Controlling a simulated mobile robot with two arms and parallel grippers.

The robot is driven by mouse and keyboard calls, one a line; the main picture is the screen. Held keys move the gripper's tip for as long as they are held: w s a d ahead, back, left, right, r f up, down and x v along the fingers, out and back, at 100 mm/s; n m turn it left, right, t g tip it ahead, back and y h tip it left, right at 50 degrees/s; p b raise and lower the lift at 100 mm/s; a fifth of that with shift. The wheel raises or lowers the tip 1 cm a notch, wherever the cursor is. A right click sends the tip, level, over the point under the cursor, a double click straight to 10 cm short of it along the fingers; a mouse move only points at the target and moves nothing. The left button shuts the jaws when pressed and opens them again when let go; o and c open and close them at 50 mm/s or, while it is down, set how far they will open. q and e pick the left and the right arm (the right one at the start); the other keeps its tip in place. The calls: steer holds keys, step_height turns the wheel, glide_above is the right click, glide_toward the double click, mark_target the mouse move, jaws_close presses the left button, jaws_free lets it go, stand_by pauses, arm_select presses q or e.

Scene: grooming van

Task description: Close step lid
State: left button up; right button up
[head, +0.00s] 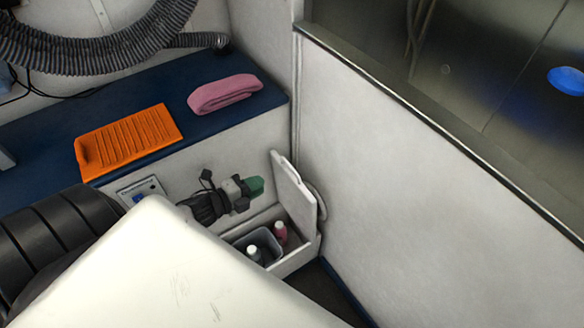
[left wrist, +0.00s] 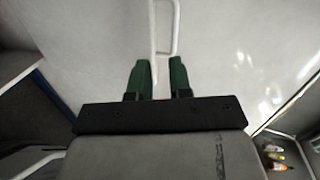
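The step lid (head: 295,192) is a pale panel standing up, open, at the corner of the step box (head: 297,262) in the head view. My left gripper (head: 258,186), with green fingertips, is just left of the lid, above the box; I cannot tell whether it touches the lid. In the left wrist view its two green fingers (left wrist: 161,78) are apart with nothing clearly between them. A white loop-shaped bar (left wrist: 165,40) lies ahead of them against a pale surface. My right gripper is out of view.
The open box holds a grey bin (head: 262,240), a white-capped bottle (head: 254,254) and a pink bottle (head: 280,233). A blue bench top (head: 215,125) carries an orange mat (head: 128,140) and a pink towel (head: 224,94). A pale wall panel (head: 430,200) stands close right of the lid.

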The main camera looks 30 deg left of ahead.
mark_target(292, 168)
arm_select(q)
steer(key=shift+m+h, duration=0.5)
steer(key=shift+m, duration=0.3)
steer(key=x, duration=0.3)
steer(key=r+b+x, duration=0.1)
steer(key=x, duration=0.7)
steer(key=shift+w+d+r+b, duration=0.25)
steer(key=shift+d+r+b, duration=0.05)
steer(key=shift+d, duration=0.05)
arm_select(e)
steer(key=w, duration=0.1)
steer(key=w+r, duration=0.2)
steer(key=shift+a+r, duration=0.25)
arm_select(q)
jaws_close()
